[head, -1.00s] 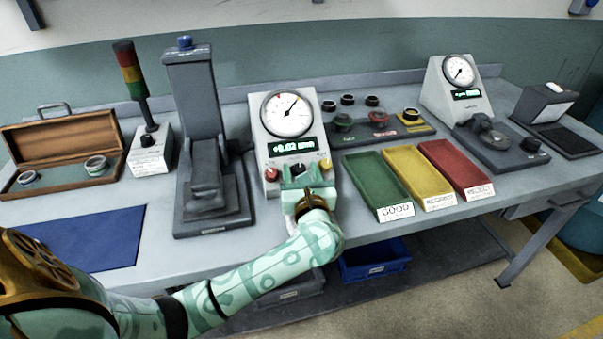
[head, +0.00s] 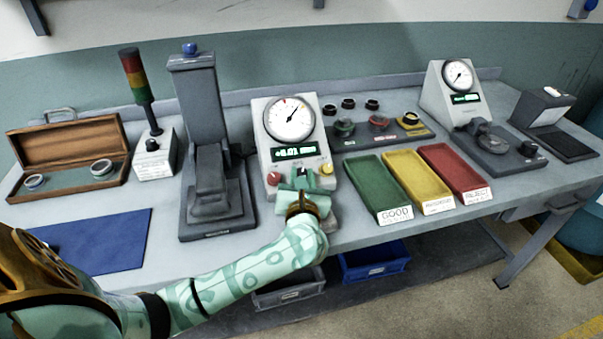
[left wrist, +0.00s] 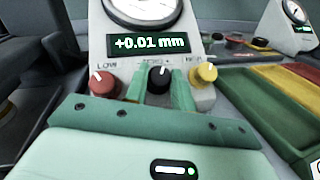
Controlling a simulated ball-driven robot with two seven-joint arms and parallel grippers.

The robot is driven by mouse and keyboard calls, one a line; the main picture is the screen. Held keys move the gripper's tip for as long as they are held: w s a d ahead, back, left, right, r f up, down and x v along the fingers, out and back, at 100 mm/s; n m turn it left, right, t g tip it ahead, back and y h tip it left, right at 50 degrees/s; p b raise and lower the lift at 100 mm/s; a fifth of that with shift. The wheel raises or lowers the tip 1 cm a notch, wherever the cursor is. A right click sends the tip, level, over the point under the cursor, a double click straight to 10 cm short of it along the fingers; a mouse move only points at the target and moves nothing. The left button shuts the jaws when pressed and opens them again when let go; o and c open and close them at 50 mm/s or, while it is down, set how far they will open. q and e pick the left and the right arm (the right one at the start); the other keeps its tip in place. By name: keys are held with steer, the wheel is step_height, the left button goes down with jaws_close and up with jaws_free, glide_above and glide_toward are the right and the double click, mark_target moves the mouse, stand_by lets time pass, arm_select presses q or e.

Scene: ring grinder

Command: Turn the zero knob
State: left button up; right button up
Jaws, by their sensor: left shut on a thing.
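The gauge box (head: 261,147) stands in the middle of the bench with a round dial (head: 290,119) and a green-lit display (head: 296,151). The display reads +0.01 mm in the left wrist view (left wrist: 147,43). Below it sit a red LOW knob (left wrist: 103,84), a black zero knob (left wrist: 159,78) and a yellow knob (left wrist: 205,73). My left gripper (head: 303,180) is shut on the black zero knob, a finger on each side of it. The knob's white mark points up, slightly right. My right gripper is not in view.
A grey press-like stand (head: 202,100) is just left of the gauge box. Green (head: 366,182), yellow (head: 408,171) and red (head: 448,165) trays lie to the right. A blue mat (head: 95,240) and an open wooden case (head: 75,140) are at left.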

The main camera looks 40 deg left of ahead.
arm_select(q)
steer(key=m+h+p, duration=0.1)
steer(key=m+t+h+p, duration=0.1)
steer(key=shift+s+a+r+m, duration=0.1)
steer(key=shift+r+m, duration=0.15)
steer(key=shift+m, duration=0.15)
steer(key=shift+f+m+h+p, duration=0.2)
steer(key=shift+m+h+p, duration=0.6)
steer(key=shift+m+h, duration=0.2)
steer(key=o, duration=1)
steer(key=p+v, duration=0.1)
steer(key=v, duration=0.7)
steer(key=p+v, duration=0.1)
steer(key=v, duration=0.7)
steer(key=shift+s+f, duration=0.2)
steer(key=shift+s, duration=0.05)
